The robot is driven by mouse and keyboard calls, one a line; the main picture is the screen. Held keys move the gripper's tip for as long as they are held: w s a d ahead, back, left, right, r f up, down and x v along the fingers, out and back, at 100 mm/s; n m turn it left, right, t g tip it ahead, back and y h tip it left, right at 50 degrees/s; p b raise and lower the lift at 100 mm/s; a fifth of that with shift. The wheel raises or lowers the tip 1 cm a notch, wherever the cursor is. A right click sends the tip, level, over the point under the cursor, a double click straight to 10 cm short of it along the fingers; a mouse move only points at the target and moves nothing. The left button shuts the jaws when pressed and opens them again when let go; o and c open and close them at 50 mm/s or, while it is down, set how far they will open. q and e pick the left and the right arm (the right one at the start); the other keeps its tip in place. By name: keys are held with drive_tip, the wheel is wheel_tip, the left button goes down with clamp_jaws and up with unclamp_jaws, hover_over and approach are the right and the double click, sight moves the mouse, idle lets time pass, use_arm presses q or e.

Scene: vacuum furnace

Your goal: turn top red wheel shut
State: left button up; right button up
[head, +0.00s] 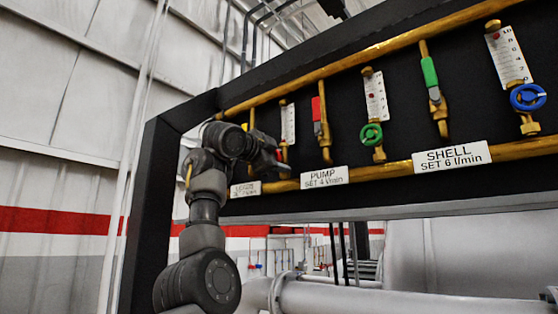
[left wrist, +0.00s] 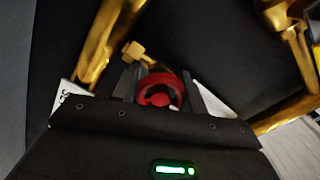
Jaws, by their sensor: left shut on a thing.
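The red wheel (left wrist: 158,90) sits between the two fingers of my left gripper in the left wrist view, with its lower part hidden by the gripper body. In the head view only a small red part of it (head: 282,155) shows beside my left gripper (head: 280,160), at the left end of the panel. My left gripper (left wrist: 160,88) is shut on the red wheel. The wheel is on a brass valve fitting (left wrist: 133,50). My right gripper is in neither view.
Brass pipes (head: 375,46) run along the black panel (head: 350,60). A green wheel (head: 371,134), a blue wheel (head: 527,97), a red lever (head: 316,108) and a green lever (head: 429,71) stand to the right. A black frame post (head: 150,200) is left of my arm.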

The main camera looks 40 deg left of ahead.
use_arm(q)
drive_tip(key=o, duration=1)
drive_tip(key=shift+s, duration=0.1)
